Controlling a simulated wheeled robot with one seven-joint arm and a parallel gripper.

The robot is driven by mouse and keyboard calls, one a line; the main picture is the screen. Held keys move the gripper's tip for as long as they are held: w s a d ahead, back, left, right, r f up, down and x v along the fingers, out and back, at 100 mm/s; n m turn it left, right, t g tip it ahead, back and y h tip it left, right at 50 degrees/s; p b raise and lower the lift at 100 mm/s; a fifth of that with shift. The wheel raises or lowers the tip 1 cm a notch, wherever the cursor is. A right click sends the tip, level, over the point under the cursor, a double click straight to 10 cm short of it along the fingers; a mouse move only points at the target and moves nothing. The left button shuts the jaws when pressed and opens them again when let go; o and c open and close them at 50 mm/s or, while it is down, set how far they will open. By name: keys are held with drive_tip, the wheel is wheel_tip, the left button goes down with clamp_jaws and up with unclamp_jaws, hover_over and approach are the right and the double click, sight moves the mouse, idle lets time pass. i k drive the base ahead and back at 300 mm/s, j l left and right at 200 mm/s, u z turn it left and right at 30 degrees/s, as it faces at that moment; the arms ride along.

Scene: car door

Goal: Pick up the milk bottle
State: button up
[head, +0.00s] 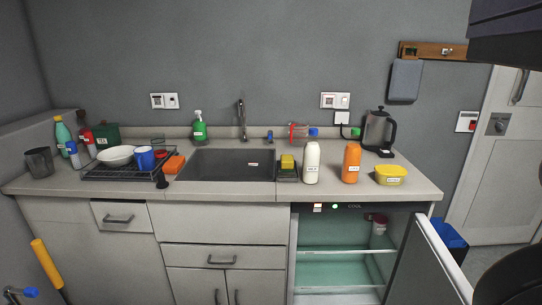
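My gripper is not in view. Dark parts at the right edge look like parts of my own body.
The fridge (340,270) under the counter is open, its door (440,262) swung out to the right. A yellow tub (390,175) and kettle (378,130) stand further right. The sink (228,166) and a dish rack (122,172) are left. A blue bin (450,241) stands beyond the door.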

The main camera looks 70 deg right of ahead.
sight(312, 154)
drive_tip(key=i+z, duration=0.4)
drive_tip(key=i+j+z, duration=0.1)
drive_tip(key=z, duration=0.25)
drive_tip(key=i+j+z, duration=0.25)
drive_tip(key=z, duration=0.15)
drive_tip(key=i, duration=0.05)
